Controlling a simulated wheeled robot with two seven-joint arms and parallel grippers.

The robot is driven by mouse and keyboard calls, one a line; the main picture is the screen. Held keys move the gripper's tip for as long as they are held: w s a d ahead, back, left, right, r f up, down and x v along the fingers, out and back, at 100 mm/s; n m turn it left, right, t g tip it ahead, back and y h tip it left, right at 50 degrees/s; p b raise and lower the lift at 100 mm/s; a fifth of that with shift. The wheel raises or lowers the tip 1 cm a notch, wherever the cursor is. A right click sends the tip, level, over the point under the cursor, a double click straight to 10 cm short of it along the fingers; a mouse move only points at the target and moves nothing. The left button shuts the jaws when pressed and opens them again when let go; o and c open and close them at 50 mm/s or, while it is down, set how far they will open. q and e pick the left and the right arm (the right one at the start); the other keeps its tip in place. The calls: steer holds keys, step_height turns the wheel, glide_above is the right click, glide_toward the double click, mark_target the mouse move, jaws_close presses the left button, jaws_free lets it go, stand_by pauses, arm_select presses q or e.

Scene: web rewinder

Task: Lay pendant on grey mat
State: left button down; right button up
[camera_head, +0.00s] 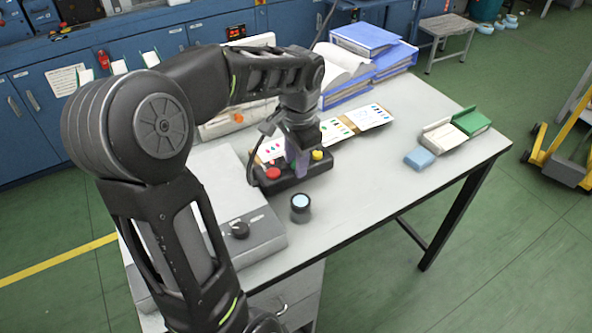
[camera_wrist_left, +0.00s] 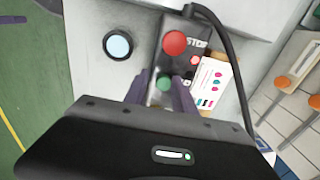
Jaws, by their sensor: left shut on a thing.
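The pendant (camera_head: 287,181) is a dark box with a red button and a yellow knob, on or just above the table in the head view. In the left wrist view the pendant (camera_wrist_left: 172,62) shows a red STOP button, a smaller red one and a green one, with a black cable from its end. My left gripper (camera_head: 297,163) points down and is shut on the pendant; its purple-grey fingers (camera_wrist_left: 163,92) flank the green button. I cannot pick out a grey mat apart from the grey tabletop. My right gripper is not in view.
A dark round puck with a pale blue top (camera_head: 300,207) stands in front of the pendant. A grey box with a black knob (camera_head: 240,231) is to its left. Printed cards (camera_head: 337,130) and blue binders (camera_head: 365,40) lie behind. The table's (camera_head: 370,195) front right is clear.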

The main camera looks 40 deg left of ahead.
arm_select(q)
steer(key=shift+f, duration=1.75)
steer(key=shift+f, duration=0.15)
steer(key=c, duration=1)
jaws_free()
steer(key=r, duration=0.8)
steer(key=d+r, duration=0.1)
steer(key=r, duration=0.3)
steer(key=shift+s+d+r, duration=0.1)
steer(key=shift+s, duration=0.25)
steer(key=shift+o, duration=0.2)
